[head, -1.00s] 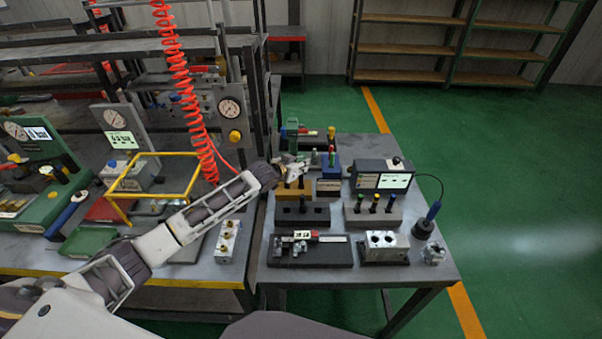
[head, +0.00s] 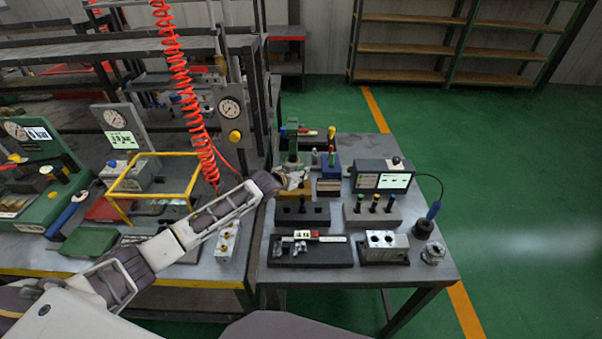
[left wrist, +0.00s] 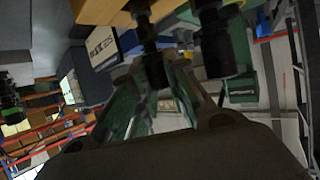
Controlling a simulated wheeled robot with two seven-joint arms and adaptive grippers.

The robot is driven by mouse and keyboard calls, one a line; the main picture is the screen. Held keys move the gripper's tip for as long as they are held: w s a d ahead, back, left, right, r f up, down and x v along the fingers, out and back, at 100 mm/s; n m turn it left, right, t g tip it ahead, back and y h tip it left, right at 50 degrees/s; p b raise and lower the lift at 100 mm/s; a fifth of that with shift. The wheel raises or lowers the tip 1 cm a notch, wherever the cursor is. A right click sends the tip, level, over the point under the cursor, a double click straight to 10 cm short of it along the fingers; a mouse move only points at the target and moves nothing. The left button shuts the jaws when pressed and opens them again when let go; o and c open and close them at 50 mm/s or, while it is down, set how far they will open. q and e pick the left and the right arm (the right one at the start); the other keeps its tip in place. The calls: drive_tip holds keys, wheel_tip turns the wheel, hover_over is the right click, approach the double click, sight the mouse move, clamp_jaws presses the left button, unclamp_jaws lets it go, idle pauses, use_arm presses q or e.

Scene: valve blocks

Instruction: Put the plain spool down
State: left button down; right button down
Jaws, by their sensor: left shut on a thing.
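My left gripper (head: 291,180) is shut at the yellow-tan block (head: 305,194) on the right-hand table. In the left wrist view the gripper's fingers (left wrist: 158,88) close around a dark, ridged spool (left wrist: 153,66). The spool stands close against the yellow block (left wrist: 98,10), which lies along the top of that view. I cannot tell how far the spool sits in the block. Another dark cylinder (left wrist: 220,50) is just beside the held one. In the head view the gripper hides the spool. My right gripper is not in view.
A dark holder (head: 302,214), a grey block with coloured-top spools (head: 372,214), a black tray (head: 310,253) and a metal valve block (head: 384,249) stand in front. A green fixture (head: 293,145) and a display box (head: 382,175) stand close by. A red coiled hose (head: 180,85) hangs at left.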

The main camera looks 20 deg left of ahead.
use_arm(q)
drive_tip(key=c, duration=1.7)
unclamp_jaws()
drive_tip(key=shift+r, duration=0.1)
drive_tip(key=shift+v, duration=6)
